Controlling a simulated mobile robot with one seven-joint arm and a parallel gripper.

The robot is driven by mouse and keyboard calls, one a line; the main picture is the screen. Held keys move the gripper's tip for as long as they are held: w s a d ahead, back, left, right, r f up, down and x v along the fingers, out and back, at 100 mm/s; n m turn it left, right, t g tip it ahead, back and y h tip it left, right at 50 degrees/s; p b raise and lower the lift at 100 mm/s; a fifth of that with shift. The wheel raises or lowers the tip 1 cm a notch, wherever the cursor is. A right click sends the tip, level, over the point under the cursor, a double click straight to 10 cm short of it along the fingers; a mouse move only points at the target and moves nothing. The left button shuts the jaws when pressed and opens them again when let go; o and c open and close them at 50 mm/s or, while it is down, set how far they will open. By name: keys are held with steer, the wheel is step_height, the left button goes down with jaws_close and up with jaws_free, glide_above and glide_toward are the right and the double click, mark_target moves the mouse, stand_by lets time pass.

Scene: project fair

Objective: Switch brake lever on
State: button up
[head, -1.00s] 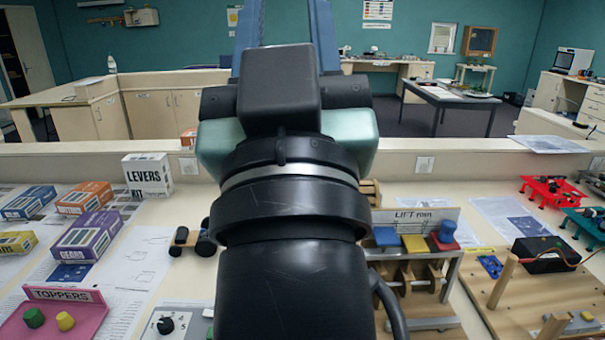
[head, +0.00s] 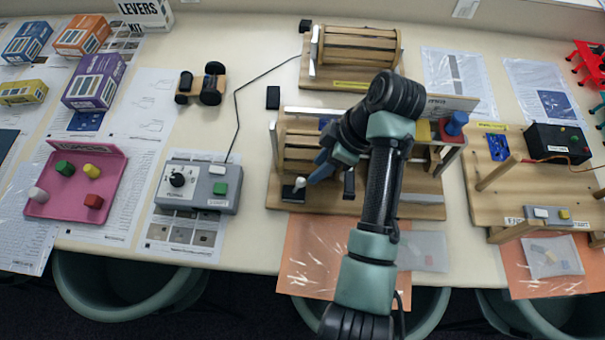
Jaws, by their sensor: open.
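A small lever with a white knob (head: 299,183) on a black base sits at the front left of a wooden slatted rig (head: 428,208). I see no readable brake label, so I cannot be sure that it is the brake lever. My gripper (head: 318,172), with blue fingers, is just right of the knob, over the rig's front. It is open and looks empty. I cannot tell whether a finger touches the knob. My arm hides the middle of the rig.
A grey control box (head: 205,200) with a black dial and green button stands left, its cable running back. A second slatted rig (head: 356,45) is behind. A board with wooden posts (head: 498,172) is to the right. A pink tray (head: 50,205) lies far left.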

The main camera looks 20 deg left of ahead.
mark_target(304, 181)
steer(key=p+x, duration=0.2)
steer(key=x, duration=0.9)
jaws_close()
